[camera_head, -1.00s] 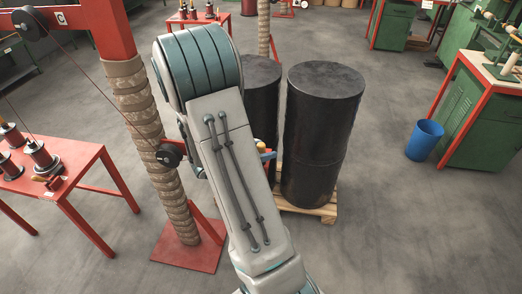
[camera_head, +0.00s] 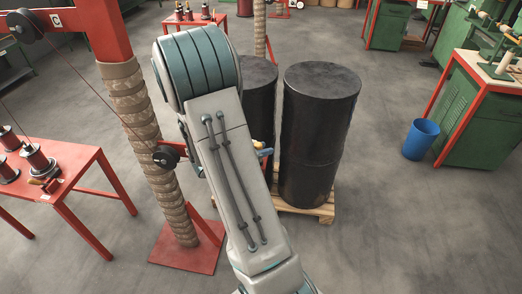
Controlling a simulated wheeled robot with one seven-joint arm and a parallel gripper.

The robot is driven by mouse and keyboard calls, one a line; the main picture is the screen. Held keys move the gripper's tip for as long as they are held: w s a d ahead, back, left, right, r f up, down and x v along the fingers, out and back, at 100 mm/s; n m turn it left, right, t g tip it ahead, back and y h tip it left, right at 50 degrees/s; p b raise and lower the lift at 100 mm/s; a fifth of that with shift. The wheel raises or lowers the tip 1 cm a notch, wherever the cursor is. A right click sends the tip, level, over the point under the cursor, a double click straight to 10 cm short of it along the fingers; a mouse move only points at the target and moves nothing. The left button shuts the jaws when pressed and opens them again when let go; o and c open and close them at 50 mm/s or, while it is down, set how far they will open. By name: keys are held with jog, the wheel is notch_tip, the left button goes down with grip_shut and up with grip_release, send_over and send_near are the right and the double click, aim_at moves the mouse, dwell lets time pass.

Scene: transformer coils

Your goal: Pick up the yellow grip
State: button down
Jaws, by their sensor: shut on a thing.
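My arm fills the middle of the head view and hides what lies behind it. My gripper cannot be made out; its fingers are hidden behind the arm. A small yellowish piece (camera_head: 199,169) shows at the arm's left edge, close to the dark pulley (camera_head: 166,156) on the red-framed post. I cannot tell whether it is the yellow grip. A small blue piece (camera_head: 265,152) shows at the arm's right edge, in front of the black drums.
Two black drums (camera_head: 320,130) stand on a wooden pallet (camera_head: 305,210) right of my arm. A wrapped post (camera_head: 150,130) and a red table (camera_head: 82,170) with spools are at left. A blue bin (camera_head: 420,140) stands by a green cabinet (camera_head: 485,115).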

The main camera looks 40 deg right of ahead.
jog(key=shift+r, duration=0.75)
notch_tip(320, 180, up, 2)
jog(key=shift+r, duration=0.25)
jog(key=s+d+r, duration=0.1)
jog(key=s+r, duration=0.5)
jog(key=s, duration=0.5)
jog(key=shift+s+d+r+b, duration=0.3)
jog(key=shift+d+b, duration=0.1)
jog(key=shift+b, duration=0.05)
jog(key=t+b, duration=0.1)
jog(key=b, duration=0.2)
jog(key=shift+f+n+b, duration=0.3)
jog(key=shift+n, duration=0.1)
jog(key=shift+b, duration=0.5)
